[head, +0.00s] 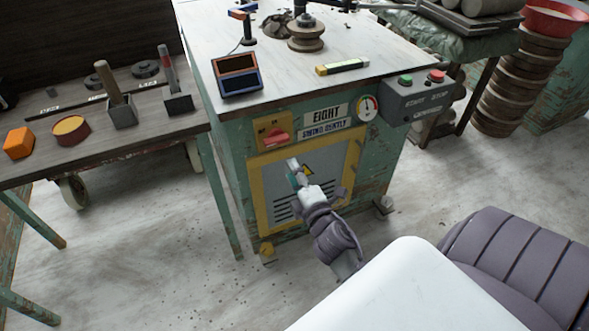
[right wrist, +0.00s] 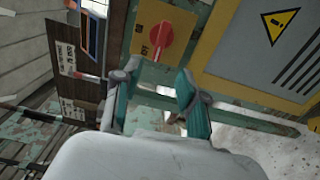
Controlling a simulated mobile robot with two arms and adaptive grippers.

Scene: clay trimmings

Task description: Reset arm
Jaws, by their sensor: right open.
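My right gripper (head: 296,172) is in front of the green machine cabinet (head: 225,160), near the yellow-framed vent panel and a little below the red rotary switch (head: 276,138). In the right wrist view, the two teal fingers of my right gripper (right wrist: 158,72) stand apart with nothing between them. The red switch (right wrist: 163,40) on its yellow plate shows beyond the fingertips. Whether a finger touches the cabinet, I cannot tell. My left gripper is not in view.
The cabinet's worktop (head: 290,65) holds a small framed box (head: 237,75) and a turned spindle (head: 306,33). A start/stop box (head: 419,97) juts out at its right corner. A bench (head: 150,85) with tools stands left. Stacked discs (head: 520,85) stand back right. The floor in front is clear.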

